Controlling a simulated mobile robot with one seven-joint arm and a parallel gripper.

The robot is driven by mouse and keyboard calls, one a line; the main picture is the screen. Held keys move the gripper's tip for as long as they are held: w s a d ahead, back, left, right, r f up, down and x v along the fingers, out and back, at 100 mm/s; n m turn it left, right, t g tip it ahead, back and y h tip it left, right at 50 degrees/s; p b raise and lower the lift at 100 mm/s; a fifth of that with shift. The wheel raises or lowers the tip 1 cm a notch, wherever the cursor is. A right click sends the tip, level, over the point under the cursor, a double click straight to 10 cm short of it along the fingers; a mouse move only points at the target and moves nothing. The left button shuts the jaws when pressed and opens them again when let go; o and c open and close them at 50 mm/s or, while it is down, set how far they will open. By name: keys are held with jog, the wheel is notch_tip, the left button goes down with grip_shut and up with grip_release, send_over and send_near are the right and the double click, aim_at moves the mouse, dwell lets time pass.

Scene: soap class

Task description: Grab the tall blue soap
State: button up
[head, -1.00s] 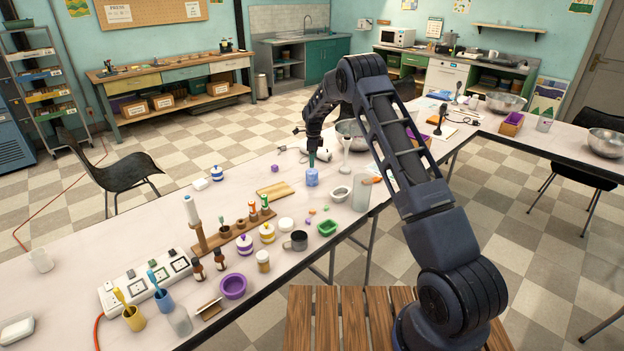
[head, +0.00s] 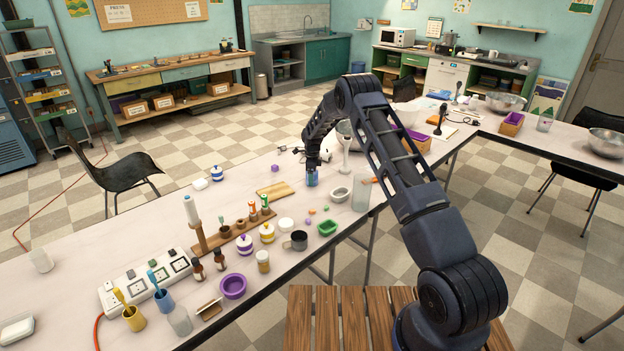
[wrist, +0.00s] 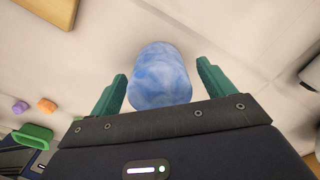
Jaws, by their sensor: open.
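The tall blue soap (wrist: 158,78) stands on the white table, a marbled blue block seen from above in the wrist view. In the head view the blue soap (head: 311,181) shows just below my gripper (head: 312,168), which hides its upper part. In the wrist view my gripper (wrist: 162,86) is open, with one green finger on each side of the soap. A gap shows between the soap and each finger, wider on the right.
A wooden board (head: 277,190) lies left of the soap. A white mortar-like bowl (head: 341,194), a clear container (head: 361,192) and a whitish stand (head: 346,158) are close on the right. A green dish (head: 327,228) and small soap pieces lie in front.

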jog(key=c, duration=1.2)
